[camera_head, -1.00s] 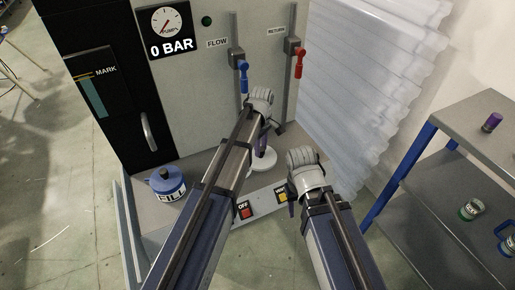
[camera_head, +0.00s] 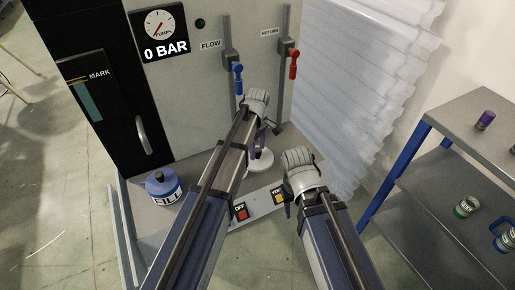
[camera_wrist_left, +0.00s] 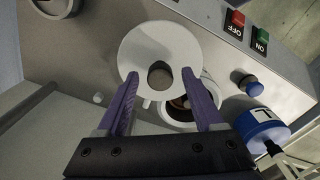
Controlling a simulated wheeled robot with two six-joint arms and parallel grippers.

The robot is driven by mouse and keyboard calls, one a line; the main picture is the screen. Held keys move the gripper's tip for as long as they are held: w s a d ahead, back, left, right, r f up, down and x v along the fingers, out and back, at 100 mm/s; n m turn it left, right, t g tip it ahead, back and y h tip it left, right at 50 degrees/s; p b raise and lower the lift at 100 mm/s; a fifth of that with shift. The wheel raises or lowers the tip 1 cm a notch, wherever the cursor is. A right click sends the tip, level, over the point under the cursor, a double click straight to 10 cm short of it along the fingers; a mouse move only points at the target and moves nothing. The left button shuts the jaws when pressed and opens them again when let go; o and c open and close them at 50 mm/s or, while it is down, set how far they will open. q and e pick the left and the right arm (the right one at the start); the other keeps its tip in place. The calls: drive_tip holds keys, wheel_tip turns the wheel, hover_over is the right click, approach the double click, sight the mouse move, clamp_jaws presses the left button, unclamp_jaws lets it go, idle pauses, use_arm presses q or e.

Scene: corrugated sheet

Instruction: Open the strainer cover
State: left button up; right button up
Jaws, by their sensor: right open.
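The strainer cover is a white round disc (camera_wrist_left: 158,45) with a dark round hole, filling the upper middle of the left wrist view. A round opening with a brownish inside (camera_wrist_left: 178,110) shows beside and below it. In the head view a white round part (camera_head: 262,162) sits on the machine's ledge below my left gripper (camera_head: 262,142). My left gripper's purple fingers (camera_wrist_left: 161,86) are spread, with their tips overlapping the disc's near edge. Whether they touch it is not clear. My right gripper (camera_head: 289,206) hangs open and empty to the right of the white part, its fingers partly hidden.
A blue FILL container (camera_head: 163,187) stands on the ledge at left. Red OFF (camera_head: 241,212) and yellow (camera_head: 278,197) buttons are on the front panel. Blue (camera_head: 238,78) and red (camera_head: 293,65) valve handles are on the wall. A shelf (camera_head: 440,205) stands at right.

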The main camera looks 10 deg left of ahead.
sight(258, 150)
use_arm(q)
wheel_tip(258, 150, up, 8)
drive_tip(key=p, duration=0.8)
drive_tip(key=shift+f, duration=0.1)
idle(0.3)
drive_tip(key=shift+s+f, duration=0.1)
drive_tip(key=shift+s, duration=0.1)
drive_tip(key=s+f+m+b, duration=0.2)
drive_tip(key=s+m, duration=0.3)
drive_tip(key=s, duration=0.2)
drive_tip(key=s+d+f+m+b, duration=0.1)
drive_tip(key=s+f+m+b, duration=0.2)
drive_tip(key=s+m, duration=0.3)
drive_tip(key=s+d+f+m+y+b, duration=0.1)
drive_tip(key=s+f+m+b, duration=0.2)
drive_tip(key=s, duration=0.7)
drive_tip(key=m, duration=0.2)
drive_tip(key=shift+s+d+m, duration=0.25)
drive_tip(key=shift+m, duration=0.15)
